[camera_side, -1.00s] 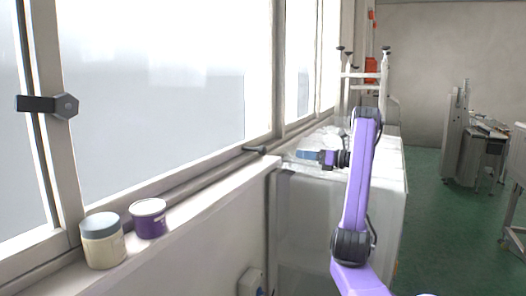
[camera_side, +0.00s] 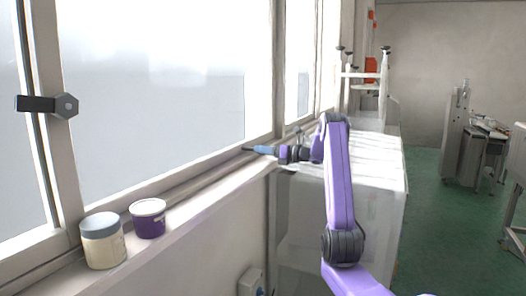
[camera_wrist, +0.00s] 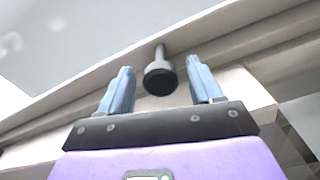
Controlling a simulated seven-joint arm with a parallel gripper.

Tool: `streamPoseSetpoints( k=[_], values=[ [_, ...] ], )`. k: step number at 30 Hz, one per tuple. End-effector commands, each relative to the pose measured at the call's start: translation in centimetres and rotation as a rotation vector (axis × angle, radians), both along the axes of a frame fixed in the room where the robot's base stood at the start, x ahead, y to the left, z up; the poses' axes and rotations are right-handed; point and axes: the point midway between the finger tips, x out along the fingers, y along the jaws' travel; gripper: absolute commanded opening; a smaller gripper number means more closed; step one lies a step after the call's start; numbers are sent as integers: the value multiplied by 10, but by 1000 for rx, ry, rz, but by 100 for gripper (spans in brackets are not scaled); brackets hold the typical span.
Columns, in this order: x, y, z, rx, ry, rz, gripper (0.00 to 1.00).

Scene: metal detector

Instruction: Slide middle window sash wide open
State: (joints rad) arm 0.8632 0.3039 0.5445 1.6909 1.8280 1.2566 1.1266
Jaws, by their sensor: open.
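The middle window sash (camera_side: 155,85) is a large frosted pane in a pale frame in the side view. A short dark knob (camera_wrist: 159,78) sticks out from its bottom rail in the wrist view. My gripper (camera_wrist: 160,84) is open, with one blue finger on each side of the knob and visible gaps to both. In the side view my gripper (camera_side: 262,150) is at the sash's lower right corner, and its fingers hide most of the knob. A dark hexagonal handle (camera_side: 65,105) is on the frame post at the left.
A cream jar with a grey lid (camera_side: 103,241) and a purple tub (camera_side: 148,218) stand on the sill at the left. A white cabinet (camera_side: 340,215) stands by the wall under my arm. The sill between the tub and my gripper is clear.

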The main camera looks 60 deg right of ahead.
Motion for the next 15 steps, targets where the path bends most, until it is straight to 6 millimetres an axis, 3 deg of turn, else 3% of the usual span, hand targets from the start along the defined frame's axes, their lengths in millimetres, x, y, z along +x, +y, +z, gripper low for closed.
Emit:
streamPoseSetpoints(
  k=[13,15],
  values=[
    [10,0,0,1,0,0,65],
    [10,0,0,1,0,0,42]
  ],
)
